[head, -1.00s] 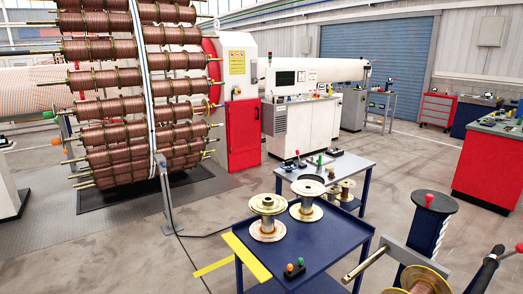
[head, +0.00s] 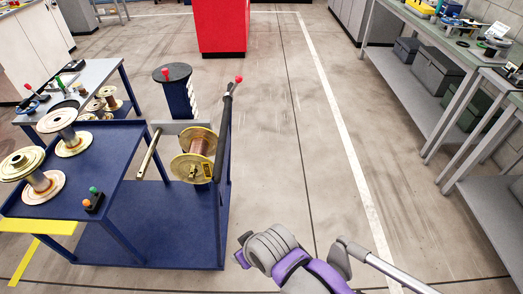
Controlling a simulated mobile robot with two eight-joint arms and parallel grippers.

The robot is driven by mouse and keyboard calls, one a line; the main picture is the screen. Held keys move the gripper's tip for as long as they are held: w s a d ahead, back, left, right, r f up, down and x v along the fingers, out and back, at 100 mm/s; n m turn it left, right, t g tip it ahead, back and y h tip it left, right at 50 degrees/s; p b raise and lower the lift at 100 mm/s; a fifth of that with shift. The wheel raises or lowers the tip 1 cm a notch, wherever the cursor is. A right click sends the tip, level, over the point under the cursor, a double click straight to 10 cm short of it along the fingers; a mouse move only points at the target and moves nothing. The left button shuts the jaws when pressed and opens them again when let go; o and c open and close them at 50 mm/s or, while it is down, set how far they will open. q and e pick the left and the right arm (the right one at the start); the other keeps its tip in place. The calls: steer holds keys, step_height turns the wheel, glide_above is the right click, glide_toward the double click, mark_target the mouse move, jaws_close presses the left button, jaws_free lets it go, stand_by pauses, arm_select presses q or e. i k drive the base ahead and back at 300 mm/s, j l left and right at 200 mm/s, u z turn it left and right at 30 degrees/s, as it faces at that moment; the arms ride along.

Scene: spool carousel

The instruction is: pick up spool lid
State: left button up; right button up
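I cannot single out a spool lid for certain. A black round disc with a red knob (head: 172,72) tops a blue stand behind the cart. Two pale metal spools, one at the back (head: 73,146) and one at the left (head: 42,184), stand upright on a blue table. A spool with copper-coloured winding (head: 198,154) hangs on its side at the blue cart. A purple and grey part of my arm shows at the bottom centre, apart from all of these. No gripper fingers show in the head view.
The blue cart's low deck (head: 150,240) is bare. A small button box (head: 93,201) sits on the table. A grey side table (head: 40,85) holds small spools. A red cabinet (head: 222,28) stands at the back. Workbenches (head: 440,95) line the right. The floor between is clear.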

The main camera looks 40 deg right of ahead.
mark_target(20, 162)
steer(key=l+z, duration=0.2)
steer(key=z, duration=0.2)
steer(key=l+z, duration=0.25)
steer(key=z, duration=0.15)
steer(key=u, duration=1.5)
steer(key=i+j+z, duration=0.3)
steer(key=i+j, duration=0.3)
steer(key=i, duration=0.35)
steer(key=i+j+z, duration=0.25)
steer(key=i+j, duration=0.55)
steer(key=i+j+z, duration=0.3)
steer(key=i+j, duration=0.6)
steer(key=j, duration=0.1)
